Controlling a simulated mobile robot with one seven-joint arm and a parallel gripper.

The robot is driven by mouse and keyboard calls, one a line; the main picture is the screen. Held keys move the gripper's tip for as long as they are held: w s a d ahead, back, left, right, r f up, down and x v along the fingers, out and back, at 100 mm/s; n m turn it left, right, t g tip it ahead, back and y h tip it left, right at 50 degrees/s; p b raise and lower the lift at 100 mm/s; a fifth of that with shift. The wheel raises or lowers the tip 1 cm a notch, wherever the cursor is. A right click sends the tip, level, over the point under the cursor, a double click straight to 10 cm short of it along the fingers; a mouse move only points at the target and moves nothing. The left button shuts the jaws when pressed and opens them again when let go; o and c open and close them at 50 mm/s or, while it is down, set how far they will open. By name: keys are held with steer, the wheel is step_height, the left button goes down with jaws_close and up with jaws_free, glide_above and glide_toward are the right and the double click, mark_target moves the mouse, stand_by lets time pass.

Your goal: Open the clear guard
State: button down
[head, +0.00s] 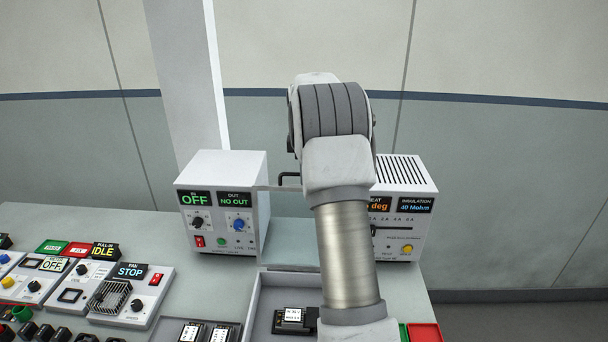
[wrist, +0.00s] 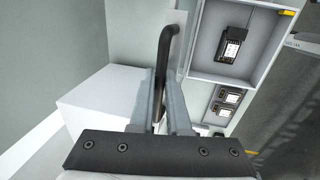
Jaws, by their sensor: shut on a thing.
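In the wrist view, my gripper (wrist: 163,78) is shut on a dark bent bar handle (wrist: 170,42), which runs between the two grey fingers and sticks out beyond their tips. In the head view, part of a dark handle (head: 287,177) shows left of my arm, by a thin pale edge between the two instrument boxes. This edge may belong to the clear guard. The guard's pane cannot be made out clearly. My arm hides the fingers in the head view and most of the space behind them.
A white instrument box (head: 254,205) reading OFF and NO OUT stands at left; another box (head: 410,175) with insulation readings stands at right. A grey-walled tray (head: 255,305) holds a dark module (head: 290,318), also seen in the wrist view (wrist: 233,45). Control panels (head: 130,305) fill the left bench.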

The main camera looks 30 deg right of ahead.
steer(key=shift+w, duration=0.2)
steer(key=c, duration=1.3)
jaws_free()
steer(key=shift+r, duration=0.1)
steer(key=o, duration=0.4)
steer(key=shift+w, duration=0.2)
steer(key=shift+s, duration=0.15)
steer(key=s+r, duration=0.1)
steer(key=r, duration=0.4)
steer(key=a+r, duration=0.1)
steer(key=r, duration=0.5)
steer(key=s+r, duration=0.1)
steer(key=r, duration=0.5)
steer(key=shift+s+a+b, duration=0.35)
steer(key=shift+a+b, duration=0.05)
